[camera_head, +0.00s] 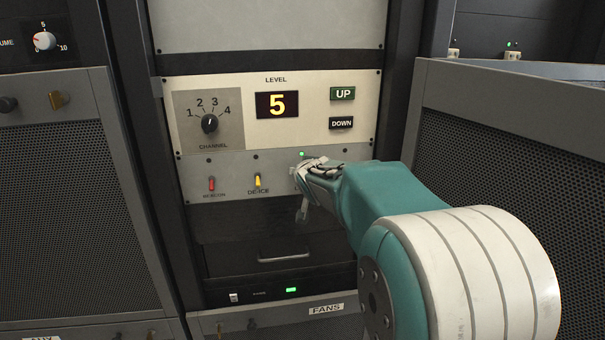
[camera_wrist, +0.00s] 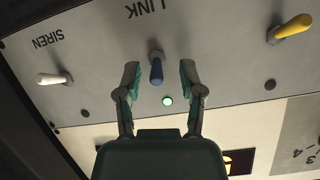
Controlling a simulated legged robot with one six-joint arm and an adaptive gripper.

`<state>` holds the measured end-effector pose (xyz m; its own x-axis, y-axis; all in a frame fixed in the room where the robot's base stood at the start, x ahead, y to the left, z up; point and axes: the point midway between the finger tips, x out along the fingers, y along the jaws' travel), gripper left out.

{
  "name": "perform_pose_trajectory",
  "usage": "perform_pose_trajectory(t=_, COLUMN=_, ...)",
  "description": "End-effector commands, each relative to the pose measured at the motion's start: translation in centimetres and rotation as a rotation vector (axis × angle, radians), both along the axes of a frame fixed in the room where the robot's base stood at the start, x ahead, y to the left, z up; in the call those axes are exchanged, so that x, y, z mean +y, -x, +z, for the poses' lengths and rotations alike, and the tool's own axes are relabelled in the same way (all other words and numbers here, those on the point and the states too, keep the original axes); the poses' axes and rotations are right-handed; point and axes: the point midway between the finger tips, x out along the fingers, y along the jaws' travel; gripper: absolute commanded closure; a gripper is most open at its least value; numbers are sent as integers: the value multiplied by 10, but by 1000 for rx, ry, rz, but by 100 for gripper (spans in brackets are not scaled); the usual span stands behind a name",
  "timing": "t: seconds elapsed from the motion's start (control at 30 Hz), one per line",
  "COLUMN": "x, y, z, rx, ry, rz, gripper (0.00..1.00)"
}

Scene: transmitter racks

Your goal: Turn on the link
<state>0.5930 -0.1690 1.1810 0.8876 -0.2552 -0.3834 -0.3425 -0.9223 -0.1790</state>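The link switch (camera_wrist: 156,70) is a small blue lever under the LINK label, which appears upside down in the wrist view. Its tip points toward the lamp beside it. That link lamp (camera_wrist: 167,100) is lit green, and it also shows lit in the head view (camera_head: 302,154). My gripper (camera_wrist: 160,74) is open, with one finger on each side of the blue lever and visible gaps between. In the head view my gripper (camera_head: 304,190) is in front of the switch panel and hides the link lever.
A red beacon lever (camera_head: 212,183) and a yellow de-ice lever (camera_head: 257,181) are left of my gripper. A white siren lever (camera_wrist: 53,79) is on the other side. Above are the channel knob (camera_head: 210,123) and a level display (camera_head: 277,105) reading 5. A drawer handle (camera_head: 284,256) is below.

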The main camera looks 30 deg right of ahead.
Motion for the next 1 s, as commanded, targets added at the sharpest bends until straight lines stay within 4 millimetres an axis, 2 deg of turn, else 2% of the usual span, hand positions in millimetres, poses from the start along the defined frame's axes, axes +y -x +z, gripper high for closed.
perform_pose_trajectory(t=0.2, x=0, y=2, z=0, rx=2, ry=-1, rz=-2, gripper=49)
perform_pose_trajectory(t=0.33, x=5, y=12, z=4, rx=0, ry=0, rz=0, gripper=49)
perform_pose_trajectory(t=0.8, x=27, y=91, z=4, rx=0, ry=2, rz=-1, gripper=49)
perform_pose_trajectory(t=1.0, x=34, y=116, z=3, rx=1, ry=1, rz=-1, gripper=49)
